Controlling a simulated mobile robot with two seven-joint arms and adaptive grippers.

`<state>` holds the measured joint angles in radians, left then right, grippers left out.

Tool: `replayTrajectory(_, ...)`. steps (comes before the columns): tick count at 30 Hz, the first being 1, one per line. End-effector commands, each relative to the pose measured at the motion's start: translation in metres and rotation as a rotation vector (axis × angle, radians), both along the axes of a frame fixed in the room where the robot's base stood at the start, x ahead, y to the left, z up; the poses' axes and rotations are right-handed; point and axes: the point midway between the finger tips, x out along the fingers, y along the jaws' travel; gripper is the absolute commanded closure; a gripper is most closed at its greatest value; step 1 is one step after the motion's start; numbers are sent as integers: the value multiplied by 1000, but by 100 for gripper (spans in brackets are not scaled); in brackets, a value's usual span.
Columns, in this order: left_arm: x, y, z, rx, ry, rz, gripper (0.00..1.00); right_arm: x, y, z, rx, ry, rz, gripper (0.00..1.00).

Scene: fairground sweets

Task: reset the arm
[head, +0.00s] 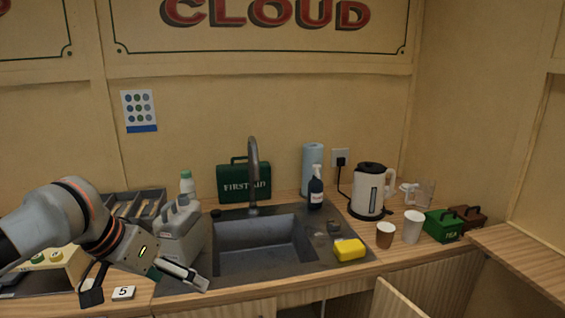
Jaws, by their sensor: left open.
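My left arm (72,215) comes in from the left, with its lower end over the front of the counter. My left gripper (148,289) is open, its two fingers spread apart and pointing down toward the counter's front edge. I see nothing held between the fingers. A white card marked 5 (123,293) shows between them in the picture; whether they touch it I cannot tell. My right gripper is not in view.
A grey container (182,232) stands right behind the gripper. The sink (262,243) has a tall tap (253,172). A yellow sponge (349,250), kettle (369,190), cups (413,226) and green box (442,226) stand to the right. A cabinet door (395,302) hangs open below.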

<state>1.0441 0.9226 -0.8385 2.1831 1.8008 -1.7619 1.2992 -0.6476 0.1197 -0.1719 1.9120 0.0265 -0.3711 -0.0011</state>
Motion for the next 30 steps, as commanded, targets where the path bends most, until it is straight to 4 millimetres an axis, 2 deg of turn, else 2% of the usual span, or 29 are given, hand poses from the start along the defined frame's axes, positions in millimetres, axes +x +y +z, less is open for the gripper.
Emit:
replayTrajectory(1,3,-15,-17,-37,-2,-18,21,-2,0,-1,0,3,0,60)
replayTrajectory(6,18,-55,-59,-152,-66,-58,21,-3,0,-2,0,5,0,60)
replayTrajectory(12,29,-85,-110,-258,-158,-58,21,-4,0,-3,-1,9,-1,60)
replayTrajectory(15,30,-92,-137,-293,-209,-38,21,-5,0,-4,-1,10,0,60)
replayTrajectory(19,27,-93,-176,-312,-276,1,21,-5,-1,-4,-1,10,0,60)
replayTrajectory(23,16,-85,-218,-297,-340,48,21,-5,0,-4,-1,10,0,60)
replayTrajectory(26,0,-74,-253,-260,-382,85,21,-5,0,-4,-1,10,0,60)
replayTrajectory(30,-34,-53,-304,-174,-430,128,21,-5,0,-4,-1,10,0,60)
